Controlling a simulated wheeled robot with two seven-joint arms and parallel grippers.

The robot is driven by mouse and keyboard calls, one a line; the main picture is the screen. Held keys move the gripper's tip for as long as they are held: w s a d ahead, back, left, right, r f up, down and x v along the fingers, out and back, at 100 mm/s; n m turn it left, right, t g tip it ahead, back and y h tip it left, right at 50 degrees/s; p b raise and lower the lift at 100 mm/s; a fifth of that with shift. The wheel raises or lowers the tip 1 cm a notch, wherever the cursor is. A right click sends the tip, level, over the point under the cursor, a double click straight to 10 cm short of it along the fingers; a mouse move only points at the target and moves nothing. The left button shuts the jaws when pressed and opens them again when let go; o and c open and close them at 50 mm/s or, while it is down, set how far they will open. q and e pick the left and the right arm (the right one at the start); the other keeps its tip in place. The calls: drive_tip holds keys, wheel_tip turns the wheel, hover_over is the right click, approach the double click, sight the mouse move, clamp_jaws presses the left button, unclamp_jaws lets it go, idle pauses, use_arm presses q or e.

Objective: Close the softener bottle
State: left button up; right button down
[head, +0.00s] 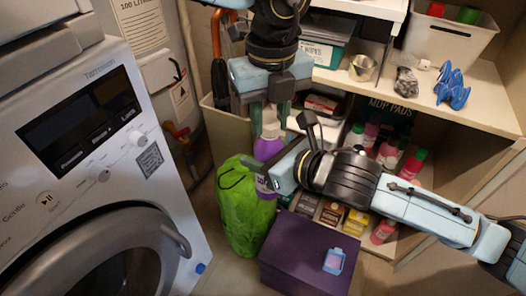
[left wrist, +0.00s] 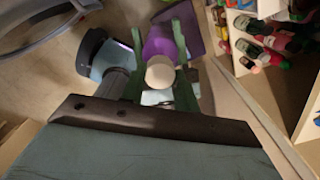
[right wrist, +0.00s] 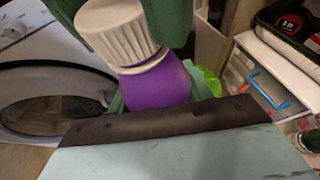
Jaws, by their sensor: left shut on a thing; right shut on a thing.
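The softener bottle (head: 268,149) is purple with a white cap, held upright or nearly so in front of the shelves. My left gripper (head: 273,118) comes from above, its green fingers shut on the ribbed white cap (right wrist: 115,30). The cap also shows between those fingers in the left wrist view (left wrist: 160,73). My right gripper (head: 268,182) comes from the right and is shut on the purple body (right wrist: 160,86), below the cap. The cap sits at the bottle's top; how tightly it is seated cannot be told. The fingers hide part of both.
A green bag (head: 245,215) stands just below and left of the bottle. A purple box (head: 300,255) with a small tag is on the floor. The washing machine (head: 90,150) is at the left. Shelves (head: 490,95) with several bottles and boxes are at the right.

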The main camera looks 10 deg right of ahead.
use_arm(q)
drive_tip(key=m, duration=0.2)
drive_tip(key=shift+m, duration=0.3)
drive_tip(key=o, duration=1.1)
drive_tip(key=shift+r, duration=2.25)
drive_tip(key=shift+c, duration=0.4)
drive_tip(key=shift+r+n, duration=0.8)
drive_tip(key=shift+r, duration=0.95)
